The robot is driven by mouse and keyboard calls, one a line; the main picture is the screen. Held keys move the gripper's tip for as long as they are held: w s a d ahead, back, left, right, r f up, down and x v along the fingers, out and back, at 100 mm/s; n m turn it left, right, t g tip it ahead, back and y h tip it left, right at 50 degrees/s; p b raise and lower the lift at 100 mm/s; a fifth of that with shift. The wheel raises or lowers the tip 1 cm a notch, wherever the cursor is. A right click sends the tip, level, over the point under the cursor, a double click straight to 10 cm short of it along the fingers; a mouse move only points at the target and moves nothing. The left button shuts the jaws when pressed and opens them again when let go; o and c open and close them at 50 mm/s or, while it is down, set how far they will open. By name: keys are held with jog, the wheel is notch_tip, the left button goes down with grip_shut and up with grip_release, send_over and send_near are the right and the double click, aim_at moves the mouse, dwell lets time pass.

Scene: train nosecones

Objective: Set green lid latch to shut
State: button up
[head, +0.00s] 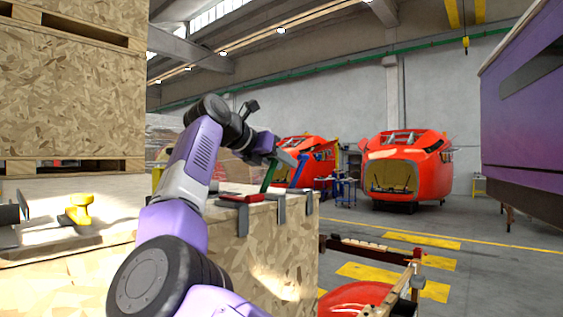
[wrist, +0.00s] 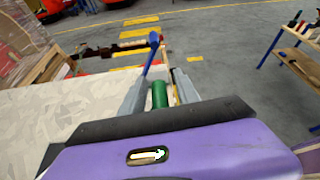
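The green lid latch (head: 268,176) stands raised and slightly tilted at the edge of the wooden crate (head: 285,250). In the wrist view the green handle (wrist: 159,93) lies between my gripper's two grey fingers. My gripper (wrist: 160,88) looks open, with small gaps on both sides of the green handle. In the head view my gripper (head: 278,157) is at the upper end of the green latch, and contact is not clear. The red latch (head: 240,198) lies flat on the crate top. The blue latch (head: 299,170) stands raised beyond the green one and also shows in the wrist view (wrist: 152,52).
A yellow tool (head: 78,209) lies on the crate top at left, with stacked wooden crates (head: 70,80) behind. Red train nosecones (head: 408,170) stand farther back. A low wooden frame (head: 375,247) is on the floor right of the crate. Open floor lies right.

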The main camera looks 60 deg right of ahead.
grip_shut()
dwell(1.4)
